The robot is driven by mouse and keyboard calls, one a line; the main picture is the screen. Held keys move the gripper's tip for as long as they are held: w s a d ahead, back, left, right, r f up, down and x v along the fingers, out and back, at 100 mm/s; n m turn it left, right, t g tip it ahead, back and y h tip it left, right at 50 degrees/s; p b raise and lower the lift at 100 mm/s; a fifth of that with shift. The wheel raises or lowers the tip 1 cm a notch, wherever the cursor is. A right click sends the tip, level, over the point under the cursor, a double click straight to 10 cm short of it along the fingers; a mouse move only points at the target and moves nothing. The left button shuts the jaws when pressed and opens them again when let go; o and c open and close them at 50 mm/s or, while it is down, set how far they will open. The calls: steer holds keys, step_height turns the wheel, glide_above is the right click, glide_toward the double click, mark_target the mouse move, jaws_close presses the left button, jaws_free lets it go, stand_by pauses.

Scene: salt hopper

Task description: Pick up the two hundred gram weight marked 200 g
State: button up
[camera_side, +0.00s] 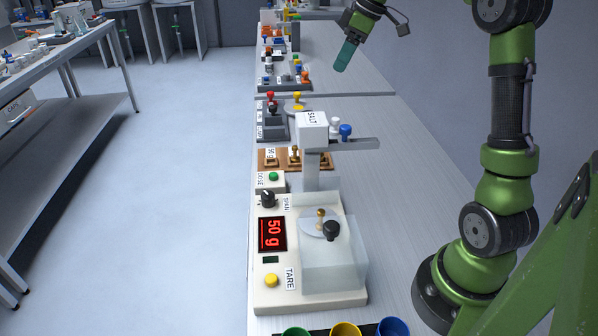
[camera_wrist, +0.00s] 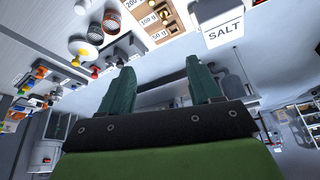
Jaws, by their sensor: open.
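A wooden rack (camera_side: 263,165) holds brass weights behind the balance. In the wrist view the rack (camera_wrist: 170,38) has labels for 200, 100 g and 50 g; the 200 label is cut by the top edge, and I cannot make out its weight there. In the side view the hopper partly hides the rack's right side, and I cannot tell which weight is 200 g. My gripper (camera_side: 346,56) is high above the far bench, well beyond the rack. In the wrist view my gripper (camera_wrist: 161,85) is open, with nothing between its fingers.
The balance (camera_side: 265,295) reads 50 g, with a small brass weight (camera_side: 320,213) on its pan behind a clear shield. The white salt hopper (camera_side: 312,132) rises beside the rack; it also shows in the wrist view (camera_wrist: 217,20). Coloured cups (camera_side: 346,329) stand in front.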

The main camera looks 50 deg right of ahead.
steer(key=d, duration=0.2)
glide_above(324, 155)
step_height(324, 155, down, 22)
steer(key=shift+d+f, duration=0.1)
steer(key=shift+d, duration=0.05)
steer(key=shift+s+x, duration=0.2)
steer(key=shift+x, duration=2.75)
steer(key=shift+f, duration=0.1)
jaws_close()
